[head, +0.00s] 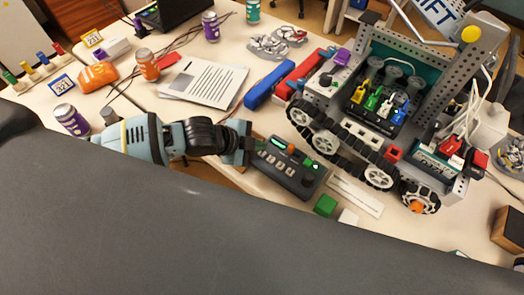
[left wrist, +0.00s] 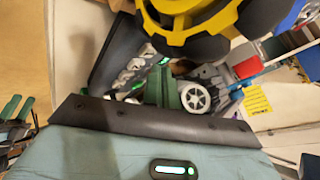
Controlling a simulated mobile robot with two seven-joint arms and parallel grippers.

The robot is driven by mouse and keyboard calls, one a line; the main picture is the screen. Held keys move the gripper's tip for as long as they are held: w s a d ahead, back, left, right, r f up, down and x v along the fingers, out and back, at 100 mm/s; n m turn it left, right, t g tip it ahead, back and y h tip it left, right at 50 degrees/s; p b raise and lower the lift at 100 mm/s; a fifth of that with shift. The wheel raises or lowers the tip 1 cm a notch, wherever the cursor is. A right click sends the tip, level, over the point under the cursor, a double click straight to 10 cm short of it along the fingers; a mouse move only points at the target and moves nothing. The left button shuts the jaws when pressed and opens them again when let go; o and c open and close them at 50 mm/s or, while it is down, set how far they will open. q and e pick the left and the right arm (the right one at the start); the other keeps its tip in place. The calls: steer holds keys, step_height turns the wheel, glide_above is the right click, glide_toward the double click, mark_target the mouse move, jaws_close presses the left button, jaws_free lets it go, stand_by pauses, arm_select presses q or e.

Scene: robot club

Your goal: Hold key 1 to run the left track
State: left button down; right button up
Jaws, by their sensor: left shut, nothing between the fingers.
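A dark control box (head: 287,168) lies on the table in the head view, with a row of pale keys, an orange part, a lit green spot and a dark knob. The key numbers are too small to read. My left gripper (head: 248,150) is shut and empty at the box's left end, close to the keys; I cannot tell whether it touches one. The tracked robot (head: 352,140) stands just behind and right of the box, its wheeled track facing it. In the left wrist view my gripper (left wrist: 164,85) partly hides the box. My right gripper is out of view.
A green block (head: 325,205) and a white block (head: 348,216) lie in front of the box.

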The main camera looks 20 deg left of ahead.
arm_select(q)
steer(key=shift+f, duration=0.15)
steer(key=shift+f, duration=0.3)
steer(key=shift+f, duration=0.2)
stand_by(0.8)
steer(key=shift+f, duration=0.2)
stand_by(0.6)
stand_by(0.8)
stand_by(0.8)
